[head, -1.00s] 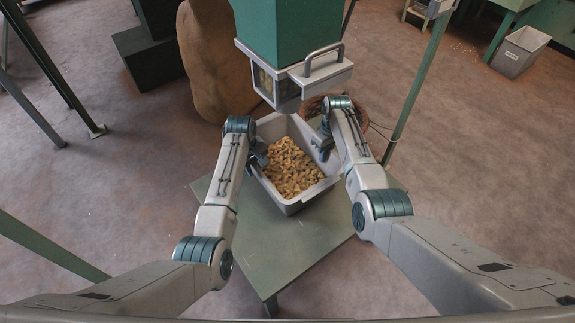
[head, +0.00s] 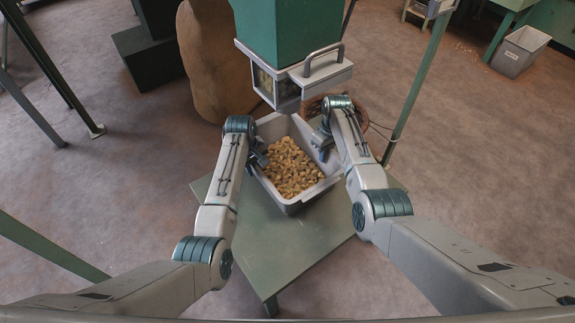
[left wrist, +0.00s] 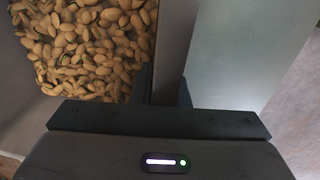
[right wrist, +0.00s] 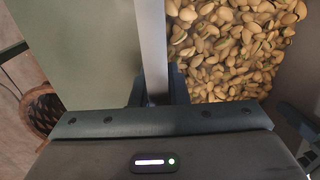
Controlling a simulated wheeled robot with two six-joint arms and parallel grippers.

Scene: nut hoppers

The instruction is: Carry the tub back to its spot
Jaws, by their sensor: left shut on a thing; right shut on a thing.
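The tub (head: 292,208) is a pale grey open box with pistachio nuts (head: 290,168) covering its bottom. It is over the green table, below the hopper's outlet; I cannot tell whether it touches the table top. My left gripper (head: 259,160) is shut on the tub's left wall, and that wall (left wrist: 172,50) runs between its fingers in the left wrist view. My right gripper (head: 322,148) is shut on the tub's right wall, which also shows between the fingers in the right wrist view (right wrist: 151,45). The fingertips are partly hidden by the wall and the gripper bodies.
The green hopper (head: 287,30) with a windowed metal outlet and handle hangs just behind the tub. The green table (head: 270,245) is bare in front. A sack (head: 210,65) stands behind left, a wicker basket (head: 316,106) behind right. A grey bin (head: 520,52) is far right.

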